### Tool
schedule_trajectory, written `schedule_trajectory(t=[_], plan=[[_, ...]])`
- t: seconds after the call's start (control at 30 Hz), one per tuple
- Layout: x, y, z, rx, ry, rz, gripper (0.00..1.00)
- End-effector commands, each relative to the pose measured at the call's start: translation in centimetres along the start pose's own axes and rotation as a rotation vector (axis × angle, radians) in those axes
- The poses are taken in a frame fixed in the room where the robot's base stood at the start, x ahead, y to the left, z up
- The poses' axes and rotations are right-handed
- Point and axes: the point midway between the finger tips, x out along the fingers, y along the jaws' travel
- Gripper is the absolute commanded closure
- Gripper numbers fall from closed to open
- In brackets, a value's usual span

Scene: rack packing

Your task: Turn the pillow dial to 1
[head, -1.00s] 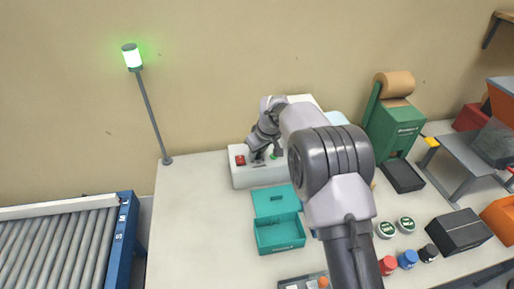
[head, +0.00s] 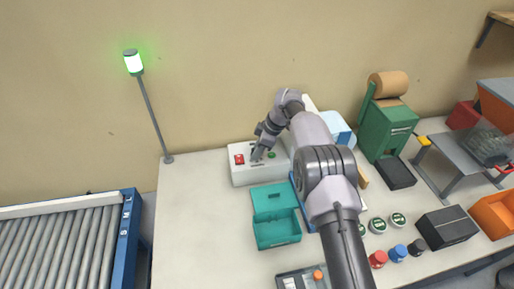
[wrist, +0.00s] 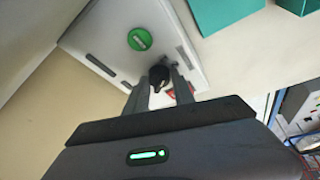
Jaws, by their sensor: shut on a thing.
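A white control box (head: 240,176) stands at the back left of the table. It bears a red button (head: 239,159), a green button (head: 271,155) and a small black dial knob (wrist: 159,75). In the wrist view the box (wrist: 105,35) shows at an angle, with the green button (wrist: 140,39) left of the knob. My gripper (wrist: 160,84) is shut on the knob, one finger on each side. In the head view my gripper (head: 257,154) is over the box between the two buttons. The dial's markings and its setting are not readable.
A teal open box (head: 276,233) sits just in front of the control box. A green dispenser (head: 386,134) and a light blue box (head: 337,129) stand to the right. A lamp post (head: 152,115) rises at left; the table's left front is clear.

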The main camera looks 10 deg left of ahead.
Motion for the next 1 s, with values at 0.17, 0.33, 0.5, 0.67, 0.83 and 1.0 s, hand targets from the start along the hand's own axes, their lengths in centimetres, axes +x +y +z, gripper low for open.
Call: schedule_trajectory(t=[0.17,0.33,0.5,0.67,0.83,1.0], plan=[[-0.01,0.04,0.04,-0.037,0.002,-0.015,1.0],[0.01,0.05,0.05,-0.052,0.003,-0.021,1.0],[0.03,0.04,0.06,-0.053,0.002,-0.022,1.0],[0.04,0.04,0.07,-0.052,0.002,-0.022,1.0],[0.03,0.04,0.06,-0.052,0.002,-0.022,0.49],[0.02,0.04,0.04,-0.052,0.002,-0.021,0.49]])
